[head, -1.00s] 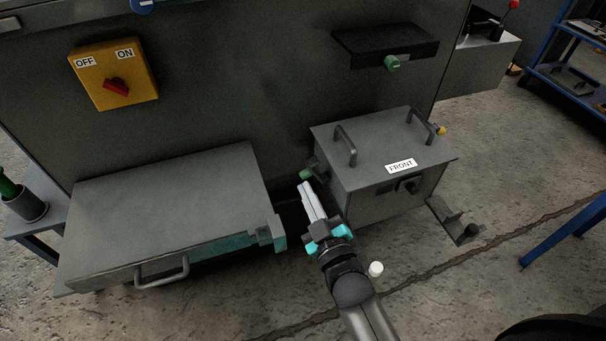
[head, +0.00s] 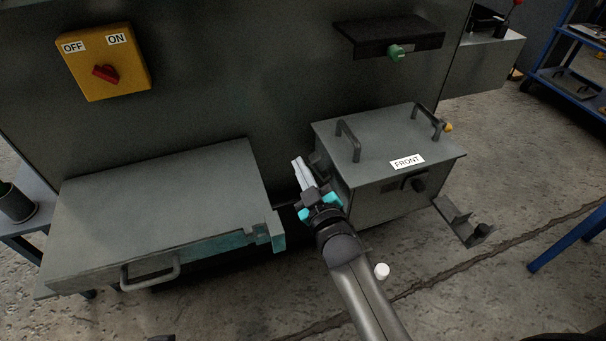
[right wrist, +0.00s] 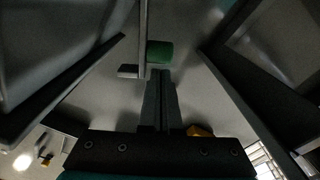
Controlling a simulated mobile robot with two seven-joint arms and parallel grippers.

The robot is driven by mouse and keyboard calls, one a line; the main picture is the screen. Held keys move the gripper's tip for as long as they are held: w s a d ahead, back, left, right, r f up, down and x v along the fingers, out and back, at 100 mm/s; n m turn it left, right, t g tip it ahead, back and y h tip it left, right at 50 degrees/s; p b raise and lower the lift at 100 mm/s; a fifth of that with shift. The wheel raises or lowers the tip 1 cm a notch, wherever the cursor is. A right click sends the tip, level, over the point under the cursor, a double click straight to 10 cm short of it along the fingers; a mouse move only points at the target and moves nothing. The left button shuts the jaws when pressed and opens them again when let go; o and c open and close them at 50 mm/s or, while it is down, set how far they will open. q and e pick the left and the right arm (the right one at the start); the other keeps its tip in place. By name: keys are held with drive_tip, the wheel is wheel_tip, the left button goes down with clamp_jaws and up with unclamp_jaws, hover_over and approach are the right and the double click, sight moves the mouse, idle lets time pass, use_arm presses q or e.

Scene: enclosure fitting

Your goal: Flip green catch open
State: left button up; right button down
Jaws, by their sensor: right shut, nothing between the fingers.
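The green catch (right wrist: 159,52) shows in the right wrist view as a small green block beside a thin grey upright edge. My right gripper (right wrist: 161,74) is shut and empty, with its fingertips just below the catch in that view; I cannot tell whether they touch. In the head view my right gripper (head: 297,163) is at the left side of the grey box labelled FRONT (head: 374,159), and the catch is hidden there behind the gripper. My left gripper is not in view.
A grey lidded cabinet (head: 160,205) with a front handle stands left of my right arm. A dark shelf with a green knob (head: 397,53) juts out above the box. A yellow switch box (head: 105,62) is at upper left. A bracket (head: 462,219) sticks out right of the box.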

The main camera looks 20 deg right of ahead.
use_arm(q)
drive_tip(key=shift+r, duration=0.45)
use_arm(e)
drive_tip(key=shift+s+d+f, duration=0.15)
drive_tip(key=shift+d+f, duration=0.05)
drive_tip(key=shift+f, duration=0.1)
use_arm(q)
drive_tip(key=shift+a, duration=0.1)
use_arm(e)
drive_tip(key=shift+f, duration=0.1)
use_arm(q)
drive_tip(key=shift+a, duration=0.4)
use_arm(e)
drive_tip(key=shift+a+f+n, duration=0.1)
drive_tip(key=shift+f+n, duration=0.1)
drive_tip(key=shift+n, duration=0.2)
